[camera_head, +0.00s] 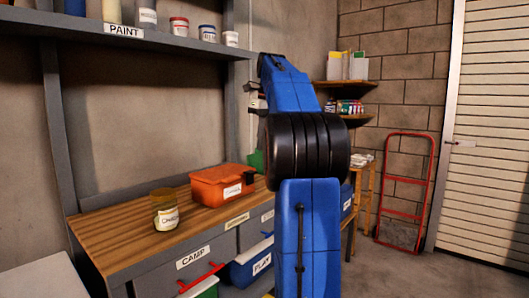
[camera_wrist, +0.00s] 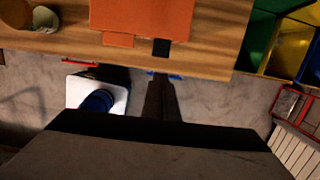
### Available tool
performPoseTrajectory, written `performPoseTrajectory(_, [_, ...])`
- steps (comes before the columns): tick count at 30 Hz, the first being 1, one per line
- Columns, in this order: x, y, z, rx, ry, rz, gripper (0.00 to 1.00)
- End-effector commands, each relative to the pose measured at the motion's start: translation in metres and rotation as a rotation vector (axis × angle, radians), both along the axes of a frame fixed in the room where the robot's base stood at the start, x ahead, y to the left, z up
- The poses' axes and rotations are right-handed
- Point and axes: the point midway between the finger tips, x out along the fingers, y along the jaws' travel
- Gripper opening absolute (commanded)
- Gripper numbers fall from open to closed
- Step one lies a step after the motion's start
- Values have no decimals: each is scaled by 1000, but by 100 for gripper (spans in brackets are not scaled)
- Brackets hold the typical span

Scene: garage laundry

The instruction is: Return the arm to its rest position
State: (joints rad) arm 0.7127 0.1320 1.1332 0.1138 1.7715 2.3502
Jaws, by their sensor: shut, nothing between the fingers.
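My arm rises through the middle of the head view, with blue links and a black ribbed joint. My gripper (camera_head: 256,97) shows only in part at the arm's upper left end, mostly hidden behind the top blue link. It is shut and empty, held in the air above the workbench's level. In the wrist view a broad dark grey shape fills the bottom, and I cannot make out separate fingertips there.
An orange toolbox (camera_head: 222,186) and a labelled jar (camera_head: 166,211) stand on the wooden workbench (camera_head: 125,225). A paint shelf (camera_head: 170,42) hangs upper left. A red hand truck (camera_head: 405,190) leans on the far wall. Open floor lies at right.

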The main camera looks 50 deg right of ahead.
Motion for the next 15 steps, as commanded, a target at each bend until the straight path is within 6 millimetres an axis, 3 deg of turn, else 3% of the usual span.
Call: performPoseTrajectory(15, [2,0,8,-1,-1,-1,0])
